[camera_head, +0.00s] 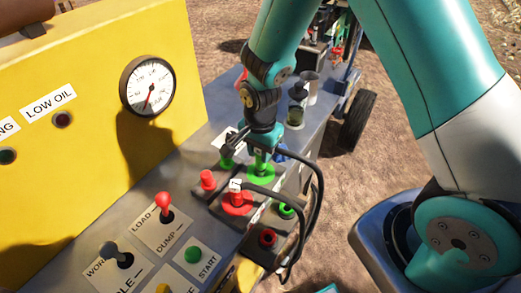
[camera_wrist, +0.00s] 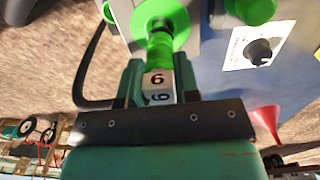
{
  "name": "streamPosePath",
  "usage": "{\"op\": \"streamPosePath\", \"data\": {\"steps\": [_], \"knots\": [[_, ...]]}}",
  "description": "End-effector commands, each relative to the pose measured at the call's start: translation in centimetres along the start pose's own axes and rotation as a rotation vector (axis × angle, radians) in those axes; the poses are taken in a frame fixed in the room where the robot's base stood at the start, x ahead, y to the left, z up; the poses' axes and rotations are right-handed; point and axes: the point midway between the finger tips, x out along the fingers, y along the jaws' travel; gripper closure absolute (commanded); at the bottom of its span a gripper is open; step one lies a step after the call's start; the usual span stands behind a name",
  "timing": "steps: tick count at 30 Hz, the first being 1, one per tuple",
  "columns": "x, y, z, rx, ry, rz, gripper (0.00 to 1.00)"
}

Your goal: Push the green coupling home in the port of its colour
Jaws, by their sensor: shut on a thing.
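The green coupling (camera_head: 263,159) stands upright over the green port (camera_head: 260,175) on the grey panel. It also shows in the wrist view (camera_wrist: 160,47), with a white tag marked 6 (camera_wrist: 157,79) at its near end. Its tip meets the green disc of the port (camera_wrist: 177,15). I cannot tell how deep it sits. My gripper (camera_head: 262,145) points down and is shut on the coupling. In the wrist view its two fingers (camera_wrist: 160,72) flank the coupling and tag. The inner mouth of the port is hidden by the coupling.
A red coupling (camera_head: 236,188) with a black hose stands in a red port (camera_head: 235,207) in front. Black hoses (camera_head: 318,190) loop at the right. A red cap (camera_head: 208,179) and levers (camera_head: 166,205) stand nearby. The yellow gauge panel (camera_head: 70,110) rises at left.

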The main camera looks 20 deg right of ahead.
Motion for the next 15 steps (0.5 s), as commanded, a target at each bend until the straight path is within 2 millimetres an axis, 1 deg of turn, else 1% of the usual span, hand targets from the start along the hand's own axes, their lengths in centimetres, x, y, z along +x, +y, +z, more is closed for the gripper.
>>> {"op": "streamPosePath", "data": {"steps": [15], "knots": [[1.1,0.0,0.0,0.000,0.000,0.000,1.00]]}}
